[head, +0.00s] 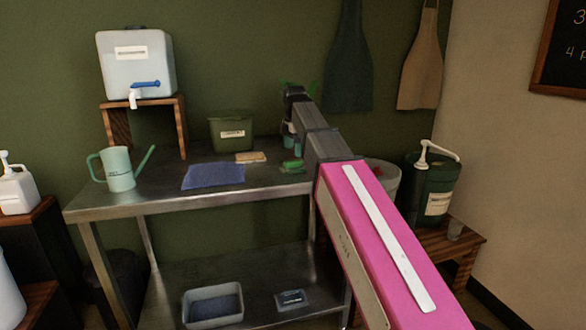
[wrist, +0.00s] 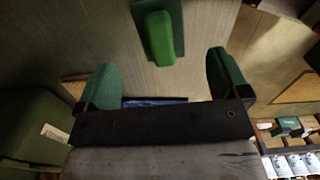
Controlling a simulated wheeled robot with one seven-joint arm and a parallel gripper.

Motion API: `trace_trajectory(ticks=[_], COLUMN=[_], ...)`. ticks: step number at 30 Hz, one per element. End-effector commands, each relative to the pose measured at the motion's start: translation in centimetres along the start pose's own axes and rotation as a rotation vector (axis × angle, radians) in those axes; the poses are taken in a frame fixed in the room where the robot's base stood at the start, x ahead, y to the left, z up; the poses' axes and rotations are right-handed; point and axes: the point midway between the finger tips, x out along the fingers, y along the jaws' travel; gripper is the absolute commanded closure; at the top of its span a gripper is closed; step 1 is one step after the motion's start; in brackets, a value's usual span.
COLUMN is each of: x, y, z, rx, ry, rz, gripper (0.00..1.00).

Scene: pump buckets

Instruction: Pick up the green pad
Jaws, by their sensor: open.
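The green pad (head: 292,168) lies on the steel table, right of the blue cloth and the tan sponge. In the wrist view the green pad (wrist: 158,38) shows a dark green base with a brighter green raised block on top. My gripper (head: 291,140) is above the table near the pad, partly hidden by my arm. In the wrist view my gripper (wrist: 164,75) has its two green fingers spread wide with nothing between them. The pad is beyond the fingertips, between their lines and nearer the middle, and looks apart from both fingers.
The steel table (head: 145,200) also carries a blue cloth (head: 214,176), a tan sponge (head: 250,157), a green bin (head: 231,131), a watering can (head: 118,168) and a water tank (head: 136,64) on a wooden stand. A green pump bucket (head: 432,187) stands on a bench at right.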

Motion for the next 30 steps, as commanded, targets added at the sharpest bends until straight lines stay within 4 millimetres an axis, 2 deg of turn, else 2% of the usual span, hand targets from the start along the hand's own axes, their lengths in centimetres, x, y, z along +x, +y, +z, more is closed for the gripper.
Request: trace_trajectory(ticks=[3,10,18,26,27,29,30], x=[1.2,2.7,6.1,6.6,6.6,6.6,6.6], y=[-0.1,-0.1,-0.1,-0.1,0.0,0.0,0.0], z=[0.0,-0.2,-0.5,-0.4,-0.4,-0.4,-0.4], rx=[0.0,0.0,0.0,0.0,0.0,0.0,0.0], ry=[0.0,0.0,0.0,0.0,0.0,0.0,0.0], rz=[0.0,-0.001,0.0,0.001,0.001,0.001,0.001], gripper=[0.06,0.06,0.06,0.06,0.1,0.29,0.42])
